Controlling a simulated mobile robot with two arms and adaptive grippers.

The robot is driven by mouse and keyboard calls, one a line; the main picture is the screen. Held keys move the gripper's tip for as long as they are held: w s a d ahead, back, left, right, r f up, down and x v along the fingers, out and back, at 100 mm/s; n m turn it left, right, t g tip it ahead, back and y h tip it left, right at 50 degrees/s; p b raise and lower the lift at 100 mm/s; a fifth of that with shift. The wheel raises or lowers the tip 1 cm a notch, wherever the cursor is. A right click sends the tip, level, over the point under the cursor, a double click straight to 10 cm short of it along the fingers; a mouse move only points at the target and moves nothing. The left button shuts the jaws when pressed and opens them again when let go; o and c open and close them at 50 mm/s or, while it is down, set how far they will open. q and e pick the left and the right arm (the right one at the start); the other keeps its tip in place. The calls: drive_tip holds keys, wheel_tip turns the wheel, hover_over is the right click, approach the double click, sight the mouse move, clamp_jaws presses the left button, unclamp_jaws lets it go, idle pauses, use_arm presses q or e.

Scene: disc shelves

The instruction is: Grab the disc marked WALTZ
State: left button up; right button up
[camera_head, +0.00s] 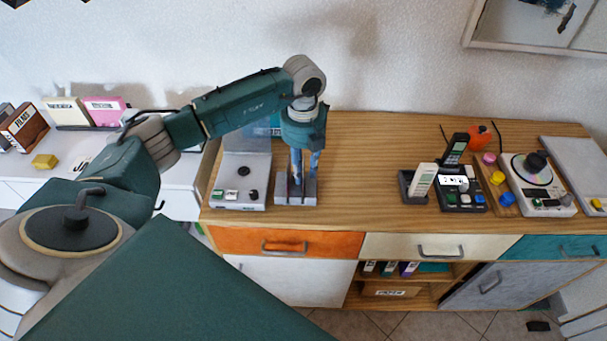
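My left gripper (305,172) reaches over the wooden sideboard from the left and points down. Its two fingers stand apart, with a gap between them, just above or inside a small grey holder (283,200). I cannot make out anything held between them. A shiny disc (531,169) lies on the white player (543,200) at the right. I cannot read any marking on it, and no label reading WALTZ is legible in this view. My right gripper is not in view.
A grey device with knobs (240,183) stands just left of the holder. Handsets, a button box (461,196) and an orange bottle (479,137) stand right of centre. The sideboard's middle top (365,170) is clear. Labelled boxes (102,111) stand on the white surface at left.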

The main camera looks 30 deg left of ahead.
use_arm(q)
drive_tip(key=shift+f, duration=0.2)
clamp_jaws()
drive_tip(key=shift+r, duration=0.15)
